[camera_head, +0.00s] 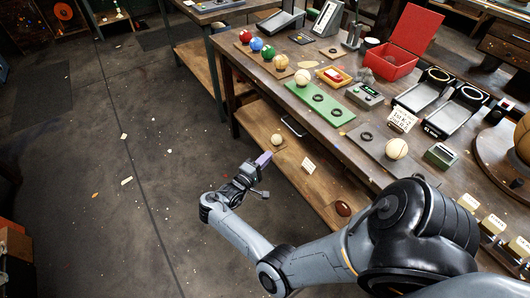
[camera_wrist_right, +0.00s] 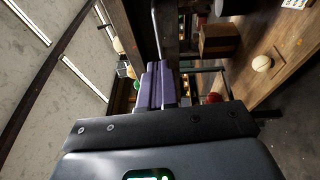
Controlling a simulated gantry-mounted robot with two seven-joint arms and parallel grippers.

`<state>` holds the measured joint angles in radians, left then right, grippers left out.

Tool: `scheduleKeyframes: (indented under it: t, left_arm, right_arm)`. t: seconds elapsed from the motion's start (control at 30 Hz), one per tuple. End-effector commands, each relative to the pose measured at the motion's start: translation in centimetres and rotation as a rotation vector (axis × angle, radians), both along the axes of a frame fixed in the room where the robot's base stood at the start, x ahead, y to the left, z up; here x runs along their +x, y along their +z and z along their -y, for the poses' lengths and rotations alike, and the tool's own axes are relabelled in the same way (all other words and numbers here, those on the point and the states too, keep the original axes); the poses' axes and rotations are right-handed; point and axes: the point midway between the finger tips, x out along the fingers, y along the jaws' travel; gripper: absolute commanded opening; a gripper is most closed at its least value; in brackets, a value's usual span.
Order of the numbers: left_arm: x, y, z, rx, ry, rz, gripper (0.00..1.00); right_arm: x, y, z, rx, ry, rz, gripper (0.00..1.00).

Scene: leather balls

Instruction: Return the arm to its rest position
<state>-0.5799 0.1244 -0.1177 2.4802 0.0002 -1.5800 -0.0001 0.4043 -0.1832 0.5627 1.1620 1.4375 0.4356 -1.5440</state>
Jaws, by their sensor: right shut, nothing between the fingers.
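My right arm comes in from the lower right in the head view. Its gripper (camera_head: 262,160) is beside the front edge of the workbench (camera_head: 262,92), over the open floor. The purple fingers are shut together with nothing between them, and they also show in the right wrist view (camera_wrist_right: 155,85). A cream ball (camera_head: 277,140) rests on the bench's lower shelf near the fingertips, apart from them; a pale ball on a wooden surface also shows in the wrist view (camera_wrist_right: 262,63). My left gripper is in neither view.
The bench top holds red (camera_head: 245,37), blue (camera_head: 257,44) and green (camera_head: 268,52) balls, a green board (camera_head: 320,98), an open red box (camera_head: 389,62) and several devices. A dark brown ball (camera_head: 343,208) lies on the lower shelf. The concrete floor (camera_head: 110,200) at left is mostly clear.

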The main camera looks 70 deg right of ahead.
Motion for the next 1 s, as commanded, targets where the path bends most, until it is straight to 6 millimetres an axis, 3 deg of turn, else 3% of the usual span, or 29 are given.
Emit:
scheduleKeyframes:
  t: [0.23,0.43,0.5,0.6,0.67,0.73,0.77,0.87,1.0]
  left_arm:
    - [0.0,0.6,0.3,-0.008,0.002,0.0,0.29]
    - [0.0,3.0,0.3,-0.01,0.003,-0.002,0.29]
    - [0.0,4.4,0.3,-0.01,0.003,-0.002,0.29]
    - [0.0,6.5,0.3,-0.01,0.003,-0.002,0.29]
    - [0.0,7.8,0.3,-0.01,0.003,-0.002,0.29]
    - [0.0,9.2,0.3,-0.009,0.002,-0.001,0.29]
    - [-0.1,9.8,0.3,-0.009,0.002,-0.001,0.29]
    - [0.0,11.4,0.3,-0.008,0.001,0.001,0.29]
    - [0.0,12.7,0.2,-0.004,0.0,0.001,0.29]
  right_arm:
    - [-0.9,-0.3,-0.3,-0.001,-0.002,-0.022,0.0]
    - [-6.2,-0.7,0.8,-0.043,0.012,-0.157,0.0]
    - [-8.2,1.0,1.7,-0.097,0.041,-0.192,0.0]
    - [-9.4,4.0,3.2,-0.152,0.165,-0.183,0.0]
    - [-8.8,5.5,3.7,-0.133,0.287,-0.12,0.0]
    - [-7.0,6.7,3.3,-0.055,0.463,-0.001,0.0]
    - [-5.9,7.0,2.6,-0.001,0.546,0.056,0.0]
    - [-2.0,7.4,-2.2,0.247,0.795,0.239,0.0]
    - [1.0,7.9,-12.3,0.663,1.015,0.397,0.0]
